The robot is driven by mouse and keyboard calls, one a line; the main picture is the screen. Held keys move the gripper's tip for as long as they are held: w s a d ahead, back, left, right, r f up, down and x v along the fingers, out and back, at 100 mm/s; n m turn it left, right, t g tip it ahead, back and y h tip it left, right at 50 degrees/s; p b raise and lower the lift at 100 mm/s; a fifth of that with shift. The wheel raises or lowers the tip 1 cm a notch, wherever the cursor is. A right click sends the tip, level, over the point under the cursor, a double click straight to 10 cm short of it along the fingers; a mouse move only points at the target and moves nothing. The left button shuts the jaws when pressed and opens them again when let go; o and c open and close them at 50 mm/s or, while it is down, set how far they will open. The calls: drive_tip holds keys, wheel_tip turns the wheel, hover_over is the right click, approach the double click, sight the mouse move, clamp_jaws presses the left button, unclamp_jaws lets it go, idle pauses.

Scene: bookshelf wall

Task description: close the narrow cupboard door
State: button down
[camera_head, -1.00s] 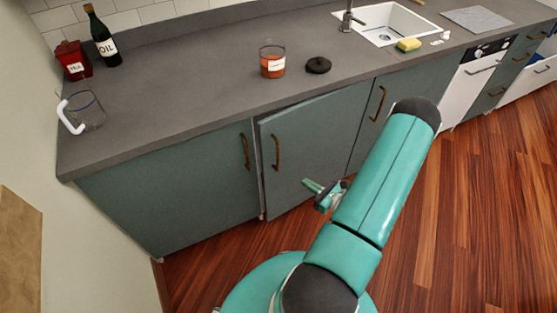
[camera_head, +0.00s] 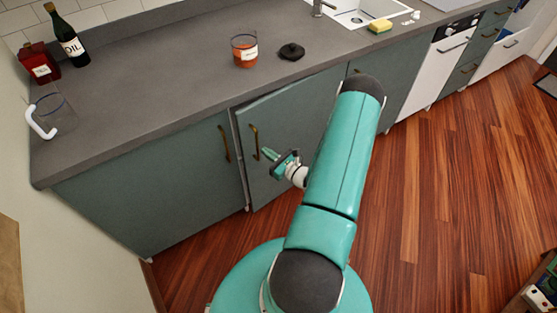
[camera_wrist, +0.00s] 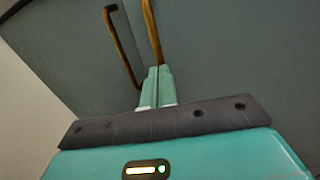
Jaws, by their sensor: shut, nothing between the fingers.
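The narrow cupboard door (camera_head: 295,115) is grey-green with a bronze bar handle (camera_head: 254,142) near its left edge. That edge stands slightly out from the cabinet front, with a thin gap beside it, so the door is ajar. My gripper (camera_head: 266,154) is shut and empty, just right of the handle and in front of the door's face. In the wrist view, the shut fingertips (camera_wrist: 159,72) point at the door, close to the lower end of its handle (camera_wrist: 152,30). I cannot tell whether they touch. My arm hides the door's right part.
A neighbouring closed door (camera_head: 150,185) with its own handle (camera_head: 224,143) is at the left. The counter (camera_head: 150,115) above holds a jar (camera_head: 245,52), a black lid (camera_head: 291,52), a glass mug (camera_head: 55,115) and an oil bottle (camera_head: 67,38). The wooden floor (camera_head: 440,200) at the right is clear.

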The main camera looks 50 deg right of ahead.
drive_tip(key=shift+w, duration=0.8)
